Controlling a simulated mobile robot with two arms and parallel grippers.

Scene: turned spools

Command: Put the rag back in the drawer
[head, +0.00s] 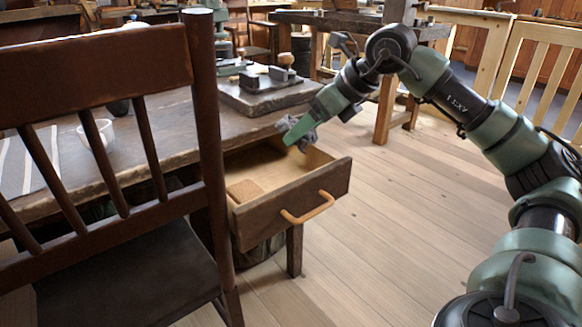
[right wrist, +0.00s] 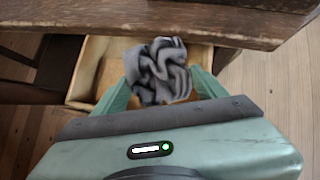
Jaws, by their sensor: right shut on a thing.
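A crumpled grey rag (head: 297,133) is held between the fingers of my right gripper (head: 293,140), which comes in from the right. In the right wrist view the rag (right wrist: 158,68) bunches up between the two green fingers (right wrist: 160,90). The gripper and rag are over the open wooden drawer (head: 290,209), near the table edge at its back. The drawer also shows in the right wrist view (right wrist: 88,72), beneath the rag. The rag looks raised above the drawer floor, but its exact height is hard to tell. My left gripper is not in view.
A tan block (head: 244,190) lies inside the drawer at its left. A dark wooden chair (head: 95,65) stands in front of the table (head: 180,125). A white cup (head: 97,134) and a striped cloth (head: 28,165) are on the table. The floor right of the drawer is clear.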

